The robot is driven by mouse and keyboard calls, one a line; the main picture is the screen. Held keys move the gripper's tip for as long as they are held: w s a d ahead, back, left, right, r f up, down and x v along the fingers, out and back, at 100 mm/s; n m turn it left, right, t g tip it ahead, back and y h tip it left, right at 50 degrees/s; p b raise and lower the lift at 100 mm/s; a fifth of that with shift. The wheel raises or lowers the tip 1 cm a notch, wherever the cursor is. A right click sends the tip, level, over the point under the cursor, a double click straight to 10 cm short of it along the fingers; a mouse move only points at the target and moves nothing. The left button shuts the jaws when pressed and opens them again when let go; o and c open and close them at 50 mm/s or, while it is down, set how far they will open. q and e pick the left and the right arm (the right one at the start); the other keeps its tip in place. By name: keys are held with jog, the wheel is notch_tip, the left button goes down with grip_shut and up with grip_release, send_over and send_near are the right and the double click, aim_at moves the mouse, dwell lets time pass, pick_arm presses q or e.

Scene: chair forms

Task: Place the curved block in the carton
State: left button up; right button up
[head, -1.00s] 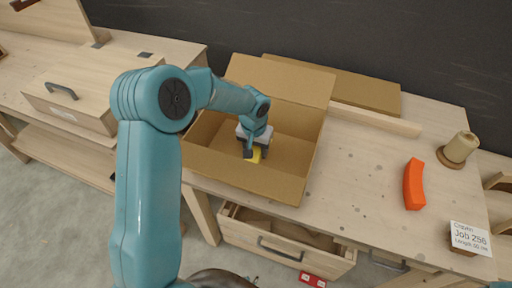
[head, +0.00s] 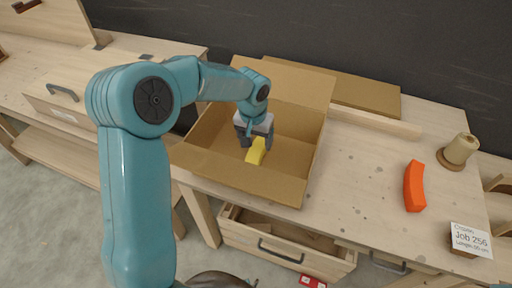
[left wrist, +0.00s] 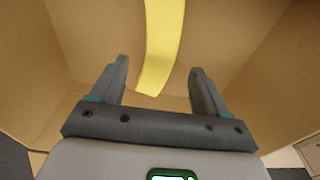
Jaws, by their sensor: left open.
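A yellow curved block (head: 256,151) lies inside the open cardboard carton (head: 230,177). It also shows in the left wrist view (left wrist: 162,45), ahead of and between the fingers, apart from both. My left gripper (head: 254,144) is inside the carton, above and just behind the yellow block. It is open, with its two fingers (left wrist: 158,82) spread and nothing between them held. An orange curved block (head: 414,186) lies on the bench top to the right of the carton. My right gripper is not in view.
A spool of twine (head: 460,149) and a job card (head: 470,240) stand at the bench's right end. A wooden strip (head: 375,121) lies behind the carton's right side. An open drawer (head: 285,245) juts out below. The bench between carton and orange block is clear.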

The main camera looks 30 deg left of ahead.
aim_at(255, 153)
pick_arm(q)
jog(key=r, duration=0.6)
jog(key=shift+s+d, duration=0.1)
jog(key=shift+s, duration=0.2)
